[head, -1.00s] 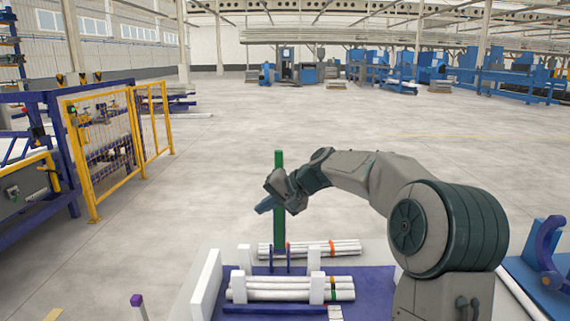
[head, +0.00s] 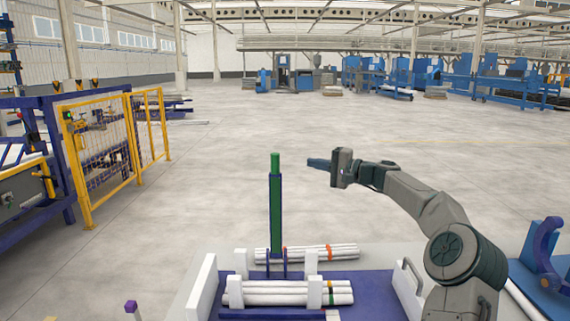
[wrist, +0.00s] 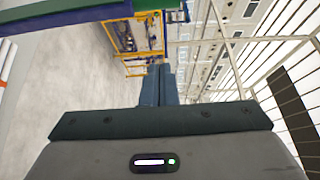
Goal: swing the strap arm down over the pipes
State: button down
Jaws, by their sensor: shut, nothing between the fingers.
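The strap arm (head: 275,212) is a tall green bar with purple edges. It stands upright on purple brackets behind the cradle in the head view. White pipes (head: 265,299) lie stacked in the cradle between white posts (head: 314,291), and some have coloured bands at the right end. My gripper (head: 311,163) is shut and empty, in the air to the right of the strap arm near its top, pointing left, apart from it. In the wrist view, the shut fingers (wrist: 158,84) point away from the camera, and a green and purple bar, likely the strap arm (wrist: 75,16), crosses the top left.
A second bundle of white pipes (head: 335,252) with an orange band lies behind the cradle. A white upright plate (head: 201,288) stands left of it. A blue stand (head: 545,262) is at the right. Yellow fencing (head: 118,150) stands far left. Open floor lies beyond.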

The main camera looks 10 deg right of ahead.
jog(key=w+a+p, duration=0.3)
jog(key=a, duration=0.6)
jog(key=shift+p, duration=0.3)
dwell(0.3)
